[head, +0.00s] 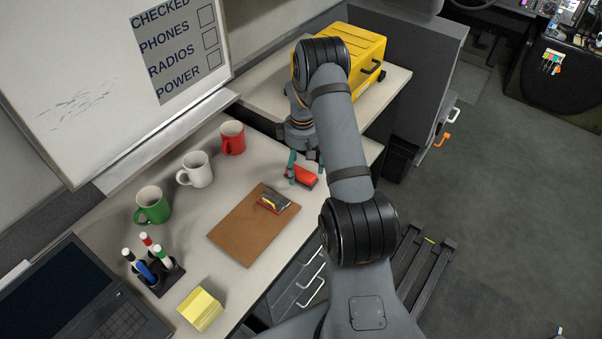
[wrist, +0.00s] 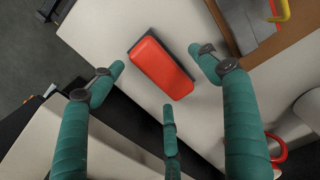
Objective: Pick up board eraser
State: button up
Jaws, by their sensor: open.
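The board eraser (head: 301,175) is a red block with a dark felt layer along one side. It lies on the desk near its right edge, to the right of the brown clipboard. In the wrist view the board eraser (wrist: 161,68) sits at upper middle, between the spread teal fingers. My gripper (head: 305,164) is open and empty, pointing down just over the eraser. My arm covers part of the desk edge in the head view.
The clipboard (head: 240,229) with a metal clip lies left of the eraser. Red (head: 232,138), white (head: 197,170) and green (head: 152,205) mugs stand along the whiteboard. A marker holder (head: 160,277), yellow notes (head: 201,309) and a laptop (head: 85,295) are nearer. A yellow case (head: 350,57) stands behind.

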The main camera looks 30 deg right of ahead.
notch_tip(320, 180, down, 2)
jog(key=shift+d+f, duration=0.1)
jog(key=shift+d, duration=0.05)
jog(key=c, duration=1.2)
